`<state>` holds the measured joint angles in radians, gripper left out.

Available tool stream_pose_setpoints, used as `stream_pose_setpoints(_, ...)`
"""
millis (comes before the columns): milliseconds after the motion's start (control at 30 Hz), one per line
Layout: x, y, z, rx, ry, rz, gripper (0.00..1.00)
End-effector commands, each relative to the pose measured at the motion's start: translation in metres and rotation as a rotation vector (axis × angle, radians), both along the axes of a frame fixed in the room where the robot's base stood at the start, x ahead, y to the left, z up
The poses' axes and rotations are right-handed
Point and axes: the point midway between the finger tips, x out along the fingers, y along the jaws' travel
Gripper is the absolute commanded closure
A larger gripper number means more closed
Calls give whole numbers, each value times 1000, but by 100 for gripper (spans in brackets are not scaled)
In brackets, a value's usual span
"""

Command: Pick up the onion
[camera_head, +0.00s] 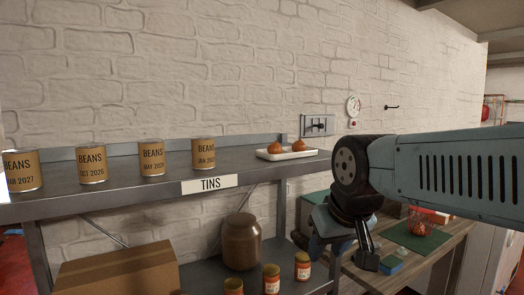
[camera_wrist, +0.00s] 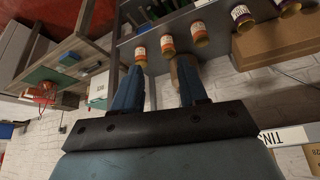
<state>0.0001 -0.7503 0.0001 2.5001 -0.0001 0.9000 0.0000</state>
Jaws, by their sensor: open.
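My gripper (camera_head: 342,250) hangs below and to the right of the tray, fingers pointing down, apart from the onions. In the wrist view my gripper (camera_wrist: 158,88) shows two spread blue fingers with nothing held between them. The onions are not seen in the wrist view.
Several bean tins (camera_head: 151,158) stand on the upper shelf (camera_head: 130,187), left of the tray. A wooden table (camera_head: 440,256) at right holds a green mat (camera_head: 402,238) and a red net item (camera_head: 420,225).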

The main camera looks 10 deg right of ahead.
Motion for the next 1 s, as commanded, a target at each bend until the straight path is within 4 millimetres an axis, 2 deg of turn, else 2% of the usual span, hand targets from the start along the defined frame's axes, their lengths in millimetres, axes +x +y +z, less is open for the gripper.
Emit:
stream_pose_setpoints(133,0,0,0,0,0,0,56)
stream_pose_setpoints(267,3,1,3,11,4,11,44)
stream_pose_setpoints(333,10,6,7,31,12,31,37)
stream_pose_setpoints(433,27,14,19,81,23,96,37)
stream_pose_setpoints(567,63,15,44,175,4,221,37)
stream_pose_setpoints(733,120,6,83,280,-102,386,37)
stream_pose_setpoints(867,166,-12,113,323,-237,495,37)
stream_pose_setpoints(1000,212,-39,144,324,-405,586,37)
